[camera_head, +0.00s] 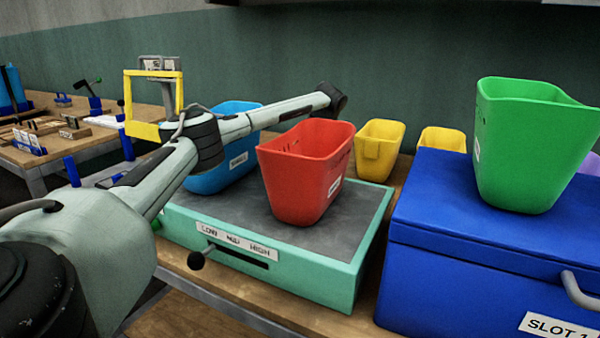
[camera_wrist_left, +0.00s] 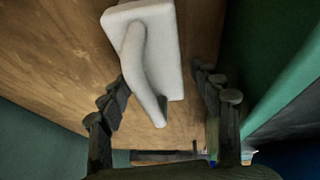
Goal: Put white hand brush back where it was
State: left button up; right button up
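The white hand brush (camera_wrist_left: 165,50) shows in the left wrist view, with a block-shaped body and a curved handle. It appears to lie on or just above a wooden surface (camera_wrist_left: 60,50). My left gripper (camera_wrist_left: 163,80) is open, with its two dark fingers apart on either side of the brush. The left finger is close to the handle; I cannot tell if it touches. The right finger stands clear of the brush. My right gripper is in neither view.
A green bin (camera_head: 530,145) sits on a blue box (camera_head: 480,270) at right. Yellow bins (camera_head: 378,150) stand behind. A second workbench (camera_head: 60,155) is at left.

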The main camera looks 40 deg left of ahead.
pick_arm(q)
jog(key=shift+r, duration=0.1)
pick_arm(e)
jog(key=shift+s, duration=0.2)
pick_arm(q)
jog(key=shift+d+r, duration=0.15)
jog(key=shift+r, duration=0.15)
jog(key=v, duration=1)
jog(key=shift+r, duration=0.25)
jog(key=shift+d+r, duration=0.2)
jog(key=shift+r, duration=0.15)
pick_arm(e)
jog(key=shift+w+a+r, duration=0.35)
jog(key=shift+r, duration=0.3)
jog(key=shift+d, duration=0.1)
